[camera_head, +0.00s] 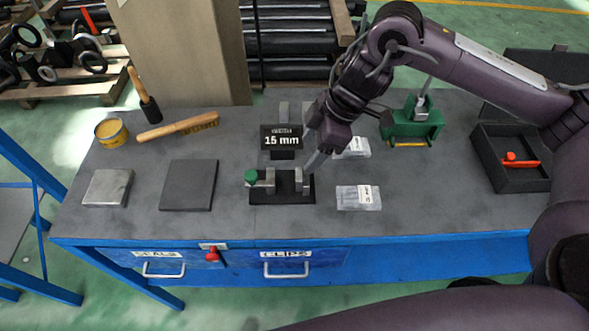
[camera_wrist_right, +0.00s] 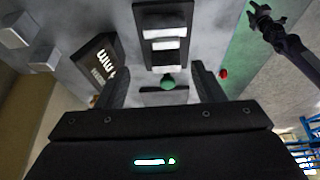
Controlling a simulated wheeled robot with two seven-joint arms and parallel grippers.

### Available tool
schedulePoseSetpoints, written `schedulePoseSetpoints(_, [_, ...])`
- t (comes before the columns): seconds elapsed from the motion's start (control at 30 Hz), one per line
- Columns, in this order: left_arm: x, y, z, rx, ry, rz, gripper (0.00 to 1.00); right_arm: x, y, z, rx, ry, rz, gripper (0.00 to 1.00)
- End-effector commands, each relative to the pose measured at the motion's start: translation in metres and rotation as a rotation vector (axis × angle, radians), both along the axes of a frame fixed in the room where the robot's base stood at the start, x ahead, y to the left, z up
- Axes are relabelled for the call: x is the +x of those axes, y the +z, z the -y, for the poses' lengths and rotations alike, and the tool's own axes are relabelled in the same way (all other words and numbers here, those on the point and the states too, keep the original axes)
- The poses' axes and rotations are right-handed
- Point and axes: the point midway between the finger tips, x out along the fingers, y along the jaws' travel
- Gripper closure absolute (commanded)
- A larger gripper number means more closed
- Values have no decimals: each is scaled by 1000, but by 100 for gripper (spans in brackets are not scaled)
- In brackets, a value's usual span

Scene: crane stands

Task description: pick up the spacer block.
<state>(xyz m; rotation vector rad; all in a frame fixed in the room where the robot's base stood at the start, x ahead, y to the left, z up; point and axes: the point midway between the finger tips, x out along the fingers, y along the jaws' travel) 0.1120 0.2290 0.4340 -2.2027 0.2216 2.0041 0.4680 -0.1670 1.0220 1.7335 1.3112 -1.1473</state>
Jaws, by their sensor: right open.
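I cannot tell for sure which piece is the spacer block. Two small grey metal blocks (camera_head: 284,112) stand behind the "15 mm" sign; they show at the left in the right wrist view (camera_wrist_right: 44,60). A black-based fixture (camera_head: 283,198) with metal uprights and a green knob (camera_head: 251,177) stands in front of the sign. My right gripper (camera_head: 316,162) is open, above the fixture's right end. In the right wrist view its fingers (camera_wrist_right: 162,85) are apart, with the green knob between them in the picture. A dark arm end (camera_wrist_right: 260,14), apparently my left, shows small there.
The "15 mm" sign (camera_head: 282,138) stands close to my right gripper. Clear packets (camera_head: 358,198), a green tool (camera_head: 412,122) and a black tray (camera_head: 482,165) lie to the right.

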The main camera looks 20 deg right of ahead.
Motion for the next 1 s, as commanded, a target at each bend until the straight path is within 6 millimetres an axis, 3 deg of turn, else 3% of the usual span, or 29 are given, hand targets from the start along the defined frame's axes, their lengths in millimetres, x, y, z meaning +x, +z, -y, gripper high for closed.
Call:
schedulePoseSetpoints(0.33, [-6,9,-2,3,-1,-9,63,0,-29,-9,-5,-7,-14,38])
schedulePoseSetpoints(0.6, [-6,20,-2,3,-1,-9,63,-1,-64,-24,-4,-8,-11,38])
schedulePoseSetpoints(0.9, [-5,20,-2,3,-1,-8,63,0,-70,-25,-4,-9,-9,38])
schedulePoseSetpoints(1.0, [-5,20,-2,3,-1,-7,63,0,-70,-25,-4,-9,-9,51])
